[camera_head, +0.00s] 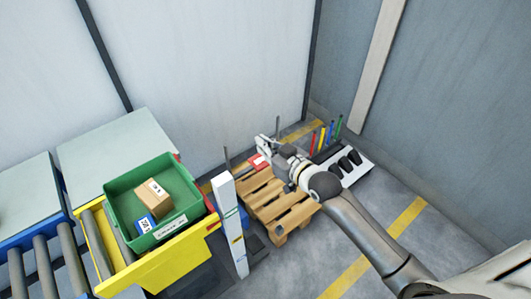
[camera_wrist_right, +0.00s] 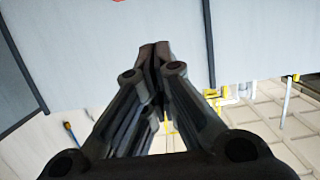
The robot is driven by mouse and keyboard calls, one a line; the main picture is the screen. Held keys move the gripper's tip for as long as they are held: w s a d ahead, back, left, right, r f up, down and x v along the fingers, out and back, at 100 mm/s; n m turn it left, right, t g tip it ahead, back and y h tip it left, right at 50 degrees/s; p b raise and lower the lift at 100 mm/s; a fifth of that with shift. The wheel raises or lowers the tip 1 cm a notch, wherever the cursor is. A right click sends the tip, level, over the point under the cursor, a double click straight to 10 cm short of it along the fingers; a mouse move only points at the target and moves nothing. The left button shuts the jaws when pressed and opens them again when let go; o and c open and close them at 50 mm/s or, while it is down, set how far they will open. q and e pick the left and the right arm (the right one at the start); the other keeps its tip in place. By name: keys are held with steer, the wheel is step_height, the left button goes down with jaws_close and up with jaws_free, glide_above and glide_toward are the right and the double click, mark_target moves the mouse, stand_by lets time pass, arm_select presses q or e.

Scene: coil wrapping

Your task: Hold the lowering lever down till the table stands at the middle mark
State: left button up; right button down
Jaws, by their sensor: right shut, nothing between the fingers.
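My right arm reaches in from the lower right, and my right gripper (camera_head: 286,151) is above the far end of a wooden pallet. In the right wrist view its dark fingers (camera_wrist_right: 155,58) are shut together with nothing between them. A yellow table (camera_head: 165,262) stands at the lower left. A white upright post (camera_head: 230,226) with small coloured labels stands close to its right side. I cannot tell which label is the middle mark. Several coloured upright sticks (camera_head: 325,137) stand beyond the gripper; I cannot tell whether one is the lowering lever. My left gripper is not in view.
The wooden pallet (camera_head: 282,218) carries a red item (camera_head: 258,162). Grey floor is free at the lower middle.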

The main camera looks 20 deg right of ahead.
mark_target(266, 163)
steer(key=shift+s+d+f, duration=0.1)
steer(key=shift+s+f, duration=0.1)
steer(key=shift+f, duration=1.7)
